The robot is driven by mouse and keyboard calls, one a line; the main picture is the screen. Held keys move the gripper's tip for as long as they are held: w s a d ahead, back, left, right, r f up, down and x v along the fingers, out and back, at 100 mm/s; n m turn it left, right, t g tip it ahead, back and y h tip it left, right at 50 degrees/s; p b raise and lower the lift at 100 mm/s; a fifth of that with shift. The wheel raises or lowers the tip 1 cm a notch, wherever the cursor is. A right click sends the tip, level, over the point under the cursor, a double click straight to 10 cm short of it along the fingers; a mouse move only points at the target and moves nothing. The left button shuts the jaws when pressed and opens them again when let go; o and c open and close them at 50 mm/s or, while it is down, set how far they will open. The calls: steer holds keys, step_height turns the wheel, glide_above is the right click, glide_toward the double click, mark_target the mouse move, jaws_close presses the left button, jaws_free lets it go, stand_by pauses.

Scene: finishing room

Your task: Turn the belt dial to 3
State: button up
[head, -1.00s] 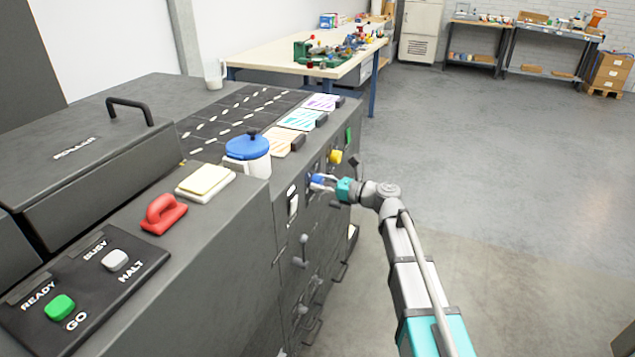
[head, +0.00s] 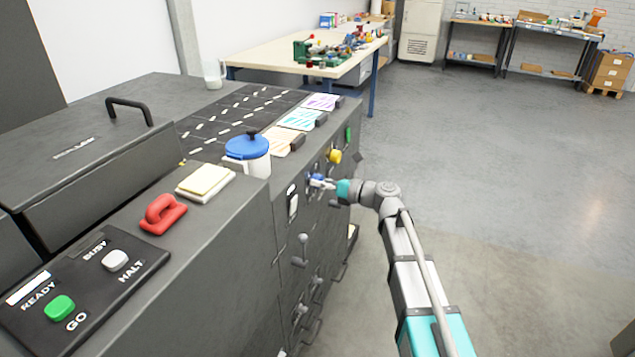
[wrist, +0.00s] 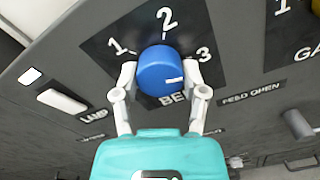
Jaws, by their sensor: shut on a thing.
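The blue belt dial (wrist: 160,75) sits on a dark plate with the numbers 1, 2 and 3 around it. In the wrist view its white mark points right, on the side of the 3. My gripper (wrist: 160,88) is shut on the dial, one finger on each side. The label below reads "BE" and is partly hidden by a finger. In the head view the dial (head: 316,180) is small on the machine's front, with my gripper (head: 325,184) at it.
A yellow dial (head: 335,156) is beside the belt dial. A white lamp switch (wrist: 62,100) and a "FEED OPEN" label are near. Grey levers (head: 301,250) stick out lower on the front. On top stand a blue-lidded jar (head: 248,150) and red handle (head: 162,214). Open floor lies right.

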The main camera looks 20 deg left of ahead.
steer(key=o, duration=1.1)
steer(key=shift+o, duration=0.3)
steer(key=shift+d, duration=0.1)
steer(key=s+d, duration=0.1)
steer(key=d, duration=1.1)
